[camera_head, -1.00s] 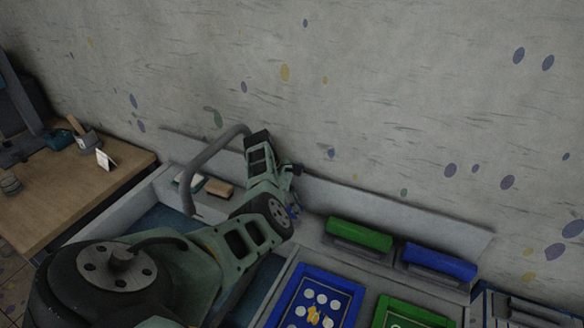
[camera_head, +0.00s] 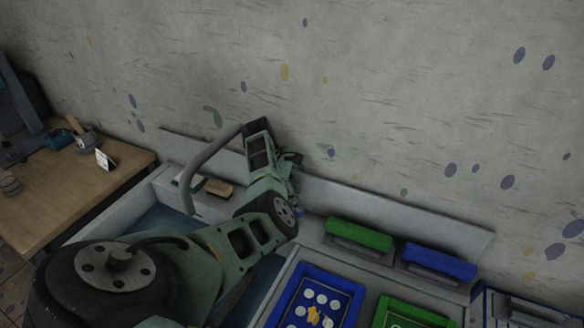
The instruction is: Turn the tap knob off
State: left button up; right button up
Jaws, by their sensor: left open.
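The grey tap (camera_head: 208,152) curves over a sink basin with a blue-grey inside, its spout end pointing down. My left gripper (camera_head: 262,140) is up against the backsplash, just right of the upper end of the tap, with my arm coming in from the lower left. The gripper is open. The tap knob cannot be made out; my gripper and arm cover the area around the tap's base. My right gripper is not in view.
A sponge and a brush (camera_head: 218,187) lie behind the sink. A green block (camera_head: 359,234) and a blue block (camera_head: 438,261) stand to the right, behind a blue tray (camera_head: 349,313) and a green tray. A wooden table (camera_head: 62,189) is at the left.

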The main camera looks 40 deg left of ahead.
aim_at(292, 206)
pick_arm(q)
notch_tip(292, 206, up, 6)
jog(key=shift+r, duration=0.2)
dwell(0.6)
